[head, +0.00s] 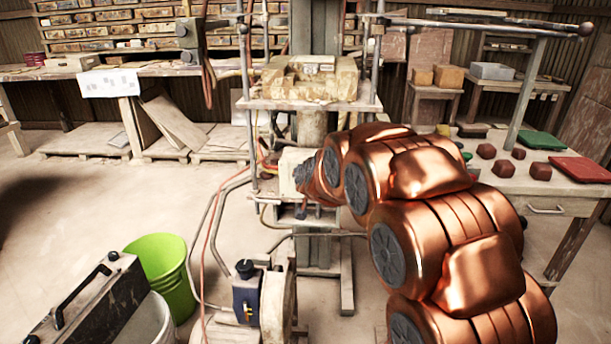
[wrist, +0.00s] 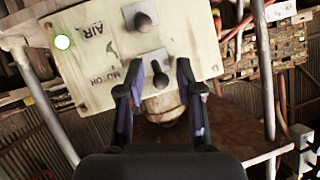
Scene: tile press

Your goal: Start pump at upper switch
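In the wrist view a pale control box (wrist: 90,60) carries two dark toggle switches and the labels AIR and MOTOR, with lettering turned over in this view. The switch nearer the AIR label (wrist: 142,20) is at the picture's top. The switch nearer the MOTOR label (wrist: 157,76) is lower. My gripper (wrist: 160,76) is open, its two fingers apart on either side of the MOTOR switch; I cannot tell whether they touch it. In the head view the box (head: 291,168) is partly hidden by my gripper and copper arm.
A round green light (wrist: 62,42) glows on the box. In the head view a press platform (head: 300,103) is above the box, with metal rods around it. A blue-fronted pump unit (head: 246,300) and a green bucket (head: 165,270) stand on the floor. Hoses hang nearby.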

